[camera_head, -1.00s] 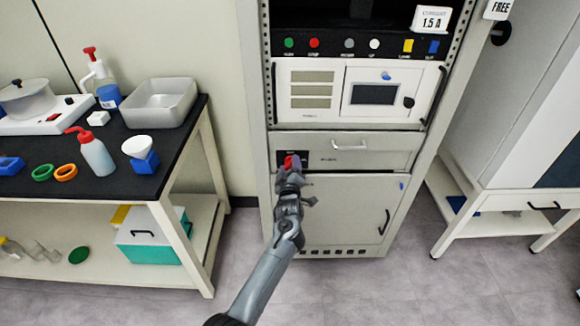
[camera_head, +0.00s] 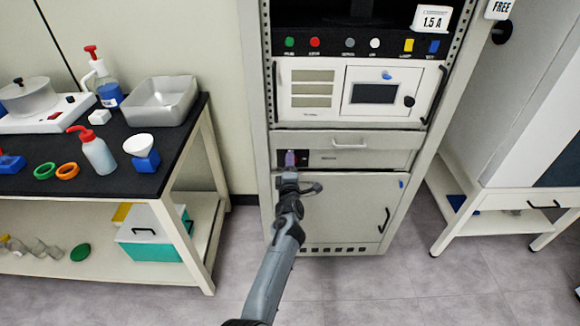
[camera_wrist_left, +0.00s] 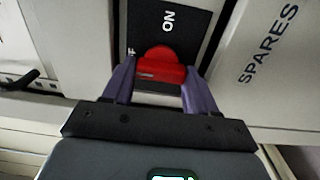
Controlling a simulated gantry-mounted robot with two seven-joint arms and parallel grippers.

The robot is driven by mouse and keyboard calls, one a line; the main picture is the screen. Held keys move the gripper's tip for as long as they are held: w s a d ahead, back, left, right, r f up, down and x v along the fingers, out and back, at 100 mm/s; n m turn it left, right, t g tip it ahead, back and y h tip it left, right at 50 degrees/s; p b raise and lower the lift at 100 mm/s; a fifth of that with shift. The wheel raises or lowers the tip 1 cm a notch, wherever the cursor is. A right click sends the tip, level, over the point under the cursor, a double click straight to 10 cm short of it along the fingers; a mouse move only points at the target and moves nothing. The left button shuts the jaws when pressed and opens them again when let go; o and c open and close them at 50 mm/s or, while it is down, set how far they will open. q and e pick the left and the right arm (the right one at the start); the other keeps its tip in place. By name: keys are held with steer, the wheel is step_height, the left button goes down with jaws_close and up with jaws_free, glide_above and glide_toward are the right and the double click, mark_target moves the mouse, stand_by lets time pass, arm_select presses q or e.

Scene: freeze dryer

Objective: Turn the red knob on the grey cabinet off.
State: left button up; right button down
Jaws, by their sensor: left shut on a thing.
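The red knob (camera_wrist_left: 160,65) shows in the left wrist view on a black plate (camera_wrist_left: 172,25) with the word ON; a second word there is mostly hidden. My left gripper (camera_wrist_left: 161,88) is shut on the knob, with one purple finger on each side of it. In the head view my left gripper (camera_head: 291,158) reaches up to the plate at the left of the grey cabinet (camera_head: 345,195) and hides the knob. My right gripper is in neither view.
A drawer (camera_head: 365,152) marked SPARES in the wrist view is right beside the plate. A white panel with a screen (camera_head: 375,93) is above. A black-topped bench (camera_head: 105,182) stands left, a white stand (camera_head: 480,215) right. The floor in front is open.

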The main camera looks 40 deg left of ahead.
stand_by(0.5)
arm_select(q)
steer(key=o, duration=1.1)
steer(key=shift+c, duration=0.2)
